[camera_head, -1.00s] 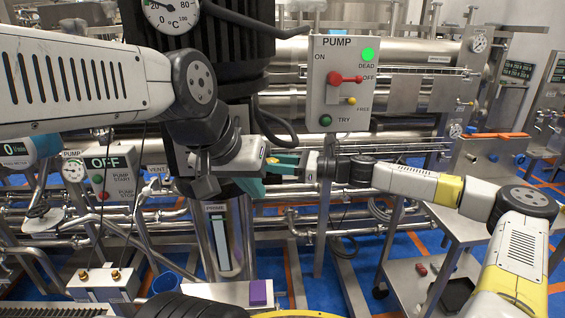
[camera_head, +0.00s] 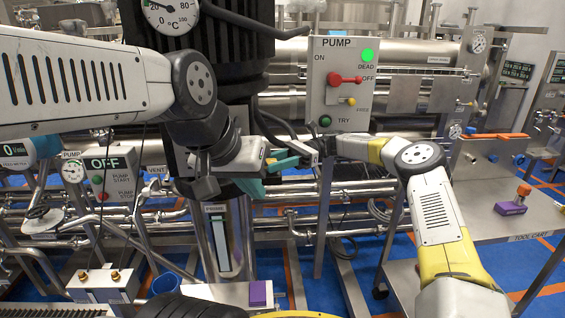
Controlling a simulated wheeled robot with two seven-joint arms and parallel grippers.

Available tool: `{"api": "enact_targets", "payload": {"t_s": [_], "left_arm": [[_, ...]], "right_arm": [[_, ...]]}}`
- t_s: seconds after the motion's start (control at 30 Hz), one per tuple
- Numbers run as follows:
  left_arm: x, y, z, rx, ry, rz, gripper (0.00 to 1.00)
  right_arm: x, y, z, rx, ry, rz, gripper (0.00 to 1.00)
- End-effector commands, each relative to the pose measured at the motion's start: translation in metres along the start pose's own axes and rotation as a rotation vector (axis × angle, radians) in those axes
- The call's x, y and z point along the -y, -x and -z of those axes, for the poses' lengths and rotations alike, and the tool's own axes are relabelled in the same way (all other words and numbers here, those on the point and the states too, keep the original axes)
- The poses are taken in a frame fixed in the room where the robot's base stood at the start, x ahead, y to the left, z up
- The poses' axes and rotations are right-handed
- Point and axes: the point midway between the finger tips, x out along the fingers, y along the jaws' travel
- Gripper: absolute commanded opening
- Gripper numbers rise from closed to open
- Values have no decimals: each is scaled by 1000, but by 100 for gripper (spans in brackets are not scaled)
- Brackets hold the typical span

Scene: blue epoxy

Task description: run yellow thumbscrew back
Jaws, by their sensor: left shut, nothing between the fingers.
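The yellow thumbscrew (camera_head: 351,101) is a small yellow knob on the grey PUMP panel (camera_head: 318,100), below the red handle (camera_head: 345,79). My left gripper (camera_head: 292,160), with teal fingers, is below and left of the panel. It is shut and empty, well apart from the thumbscrew. My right gripper (camera_head: 316,152) is just below the panel, close to the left gripper's fingers. Its fingers are small and partly overlapped in view, so I cannot tell whether they touch the left ones or how far they are open.
A green TRY button (camera_head: 325,121) and a lit green lamp (camera_head: 368,55) are on the panel. Pipes run behind. A tool cart (camera_head: 490,232) at right carries a purple block with an orange-topped piece (camera_head: 523,190). A purple block (camera_head: 261,293) sits on a low surface.

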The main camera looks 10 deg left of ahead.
Motion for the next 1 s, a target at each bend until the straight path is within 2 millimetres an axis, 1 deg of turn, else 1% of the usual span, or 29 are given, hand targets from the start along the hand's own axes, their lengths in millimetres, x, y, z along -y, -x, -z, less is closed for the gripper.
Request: {"api": "enact_targets", "payload": {"t_s": [0.23,0.7,0.73,0.8,0.83,1.0], "left_arm": [[0,0,0,0,0,0,0],[0,0,0,0,0,0,0],[0,0,0,0,0,0,0],[0,0,0,0,0,0,0],[0,0,0,0,0,0,0],[0,0,0,0,0,0,0]], "right_arm": [[1,0,1,0,0,-60,0],[0,0,2,0,-2,-72,0],[0,0,2,0,-2,-72,40],[0,0,2,0,-2,-72,54],[0,0,2,0,-2,-72,58],[0,0,1,0,-1,-71,58]]}}
